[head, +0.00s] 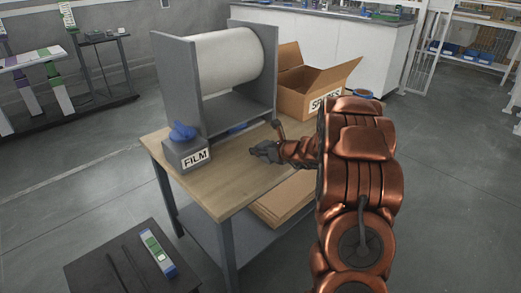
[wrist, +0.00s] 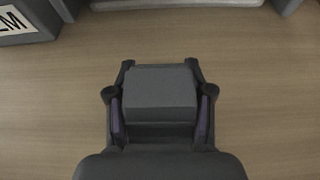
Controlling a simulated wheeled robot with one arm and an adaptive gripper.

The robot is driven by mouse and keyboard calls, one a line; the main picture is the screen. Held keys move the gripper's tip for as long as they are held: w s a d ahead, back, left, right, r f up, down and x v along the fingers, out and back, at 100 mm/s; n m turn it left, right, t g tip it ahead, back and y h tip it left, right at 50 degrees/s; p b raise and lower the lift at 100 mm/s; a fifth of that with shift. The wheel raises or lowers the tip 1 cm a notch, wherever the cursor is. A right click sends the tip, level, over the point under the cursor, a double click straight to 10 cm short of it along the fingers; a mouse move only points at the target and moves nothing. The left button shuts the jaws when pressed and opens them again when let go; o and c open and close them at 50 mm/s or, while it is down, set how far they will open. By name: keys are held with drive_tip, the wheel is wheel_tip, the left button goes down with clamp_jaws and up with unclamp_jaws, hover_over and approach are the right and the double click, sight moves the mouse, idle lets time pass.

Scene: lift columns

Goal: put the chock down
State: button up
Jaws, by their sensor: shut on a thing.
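The chock is a dark grey block (wrist: 160,94) between the two fingers of my gripper (wrist: 160,108) in the wrist view. My gripper is shut on it, with a finger along each side. Wooden tabletop shows around and beyond the block; I cannot tell whether the block touches it. In the head view my gripper (head: 265,150) is over the bench top (head: 235,180), in front of the roll stand. The chock is too small there to make out apart from the fingers.
A grey box labelled FILM (head: 188,155) with a blue item on top stands left of my gripper. Behind it is a grey stand (head: 180,80) with a white roll (head: 228,60). An open cardboard box (head: 305,88) stands at the back right. The front of the bench is clear.

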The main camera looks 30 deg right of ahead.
drive_tip(key=o, duration=1.5)
drive_tip(key=shift+f, duration=0.1)
drive_tip(key=shift+r, duration=0.2)
drive_tip(key=p+v, duration=0.2)
drive_tip(key=v, duration=1)
drive_tip(key=shift+f, duration=0.1)
